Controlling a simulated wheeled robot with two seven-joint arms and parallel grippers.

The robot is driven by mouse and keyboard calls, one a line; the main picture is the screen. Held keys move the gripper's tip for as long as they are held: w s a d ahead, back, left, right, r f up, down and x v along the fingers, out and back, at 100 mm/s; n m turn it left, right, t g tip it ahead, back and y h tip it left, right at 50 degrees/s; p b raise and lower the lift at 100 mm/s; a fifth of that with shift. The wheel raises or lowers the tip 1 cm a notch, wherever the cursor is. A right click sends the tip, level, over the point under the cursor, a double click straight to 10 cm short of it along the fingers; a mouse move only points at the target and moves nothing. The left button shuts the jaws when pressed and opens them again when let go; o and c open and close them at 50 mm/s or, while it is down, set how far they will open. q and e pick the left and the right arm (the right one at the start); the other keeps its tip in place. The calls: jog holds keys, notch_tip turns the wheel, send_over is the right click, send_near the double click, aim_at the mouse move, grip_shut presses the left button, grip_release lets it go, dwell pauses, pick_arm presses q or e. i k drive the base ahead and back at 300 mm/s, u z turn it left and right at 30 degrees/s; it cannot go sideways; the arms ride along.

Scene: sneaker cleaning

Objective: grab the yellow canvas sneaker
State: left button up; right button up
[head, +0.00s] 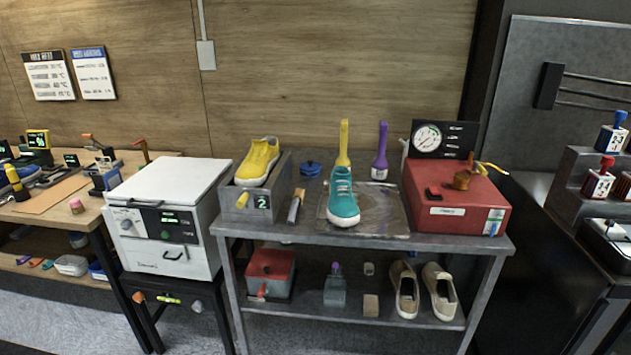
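The yellow canvas sneaker (257,162) sits on top of a grey metal box (276,202) with a small "2" display, at the left end of the grey metal table. Its toe points down and to the left, toward the front. Nothing is touching it from above. Neither of my grippers shows in the head view.
A teal sneaker (343,199) stands on a dark tray (390,222) mid-table, with yellow and purple upright tools behind it. A brush (296,206) and blue round item (310,168) lie between. A red gauge machine (455,200) stands right, a white cabinet (170,195) left.

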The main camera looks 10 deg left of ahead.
aim_at(254, 172)
jog(key=u, duration=0.65)
jog(key=i, duration=0.3)
jog(key=u, duration=0.75)
jog(key=i, duration=0.85)
jog(key=z, duration=0.1)
